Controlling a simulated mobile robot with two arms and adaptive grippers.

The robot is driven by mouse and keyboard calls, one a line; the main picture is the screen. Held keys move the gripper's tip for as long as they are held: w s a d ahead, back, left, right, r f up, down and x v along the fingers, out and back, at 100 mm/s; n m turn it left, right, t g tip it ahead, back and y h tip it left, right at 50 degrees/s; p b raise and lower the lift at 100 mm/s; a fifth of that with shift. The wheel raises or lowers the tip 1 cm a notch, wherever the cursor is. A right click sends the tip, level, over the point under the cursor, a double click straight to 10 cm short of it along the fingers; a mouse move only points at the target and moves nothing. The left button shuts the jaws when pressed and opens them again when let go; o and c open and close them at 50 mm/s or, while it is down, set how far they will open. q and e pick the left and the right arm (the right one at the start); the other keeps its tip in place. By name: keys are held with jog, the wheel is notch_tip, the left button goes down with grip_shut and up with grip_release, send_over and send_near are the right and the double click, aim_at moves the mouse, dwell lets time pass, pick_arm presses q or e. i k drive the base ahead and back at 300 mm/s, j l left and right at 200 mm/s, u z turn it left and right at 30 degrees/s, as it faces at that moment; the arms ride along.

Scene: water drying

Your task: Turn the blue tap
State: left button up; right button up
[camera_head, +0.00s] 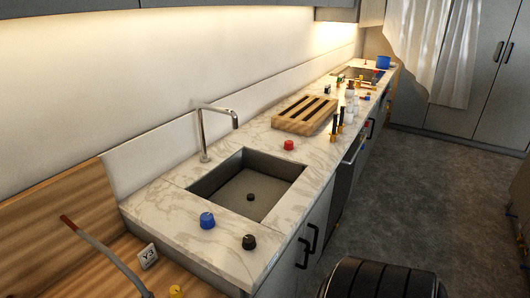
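The blue tap (207,220) is a small round blue knob on the marble counter, at the near left corner of the sink. A black knob (249,242) stands to its right, near the counter's front edge. A red knob (289,145) stands past the far side of the sink. The grey sink (252,192) is set into the counter and looks empty, with a dark drain in its floor. A chrome spout (203,130) rises behind the sink, and no stream of water shows from it. Neither of my grippers is in view.
A curved grey lever (98,250) with a reddish-brown end and a small "Y3" sign (148,256) are at the lower left. Grey floor (420,190) lies open at right.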

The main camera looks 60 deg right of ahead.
aim_at(207, 221)
jog(key=z, duration=2.15)
jog(key=u, duration=2.95)
jog(key=z, duration=2.95)
